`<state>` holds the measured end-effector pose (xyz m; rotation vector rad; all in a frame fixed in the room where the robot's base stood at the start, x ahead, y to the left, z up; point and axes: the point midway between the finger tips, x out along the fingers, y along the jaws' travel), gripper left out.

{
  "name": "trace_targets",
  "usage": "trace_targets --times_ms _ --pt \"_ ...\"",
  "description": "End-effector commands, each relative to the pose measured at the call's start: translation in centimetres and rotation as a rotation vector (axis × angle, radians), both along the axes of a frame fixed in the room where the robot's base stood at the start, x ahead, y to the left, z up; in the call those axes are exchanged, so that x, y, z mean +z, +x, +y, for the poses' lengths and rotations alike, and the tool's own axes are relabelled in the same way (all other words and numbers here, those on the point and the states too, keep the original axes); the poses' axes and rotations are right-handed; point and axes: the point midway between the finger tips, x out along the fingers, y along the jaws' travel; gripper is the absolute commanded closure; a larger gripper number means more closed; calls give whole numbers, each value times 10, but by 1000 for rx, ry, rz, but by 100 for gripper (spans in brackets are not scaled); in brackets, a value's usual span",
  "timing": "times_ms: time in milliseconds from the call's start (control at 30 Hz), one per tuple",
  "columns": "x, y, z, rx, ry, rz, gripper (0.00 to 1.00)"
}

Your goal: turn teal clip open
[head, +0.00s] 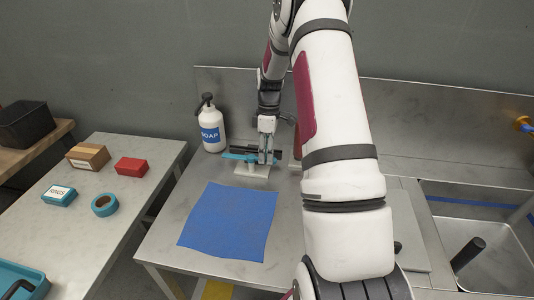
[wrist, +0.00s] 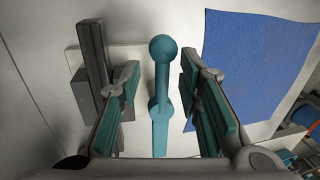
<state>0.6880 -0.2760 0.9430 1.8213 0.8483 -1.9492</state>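The teal clip (wrist: 160,95) shows in the wrist view as a narrow bar with a round knob at its far end. In the head view the teal clip (head: 240,156) lies on a pale base plate (head: 252,171) on the metal counter. My gripper (wrist: 158,80) is open, with one teal-padded finger on each side of the clip and a visible gap to both. In the head view my gripper (head: 266,160) points down at the clip and hides part of it. A dark grey block (wrist: 94,60) stands left of the clip in the wrist view.
A blue cloth (head: 230,222) lies on the counter in front of the clip. A white soap bottle (head: 211,128) stands behind and left. The sink (head: 490,255) is at the right. A side table (head: 85,215) at the left holds small boxes and a tape roll (head: 105,205).

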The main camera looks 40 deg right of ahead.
Motion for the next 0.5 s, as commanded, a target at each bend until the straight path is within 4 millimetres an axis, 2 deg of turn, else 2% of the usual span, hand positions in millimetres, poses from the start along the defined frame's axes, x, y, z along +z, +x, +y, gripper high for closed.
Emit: trace_targets --times_ms 167,500 --pt "9 1 -1 -1 1 1 68" --pt "72 9 -12 -1 -3 -3 68"
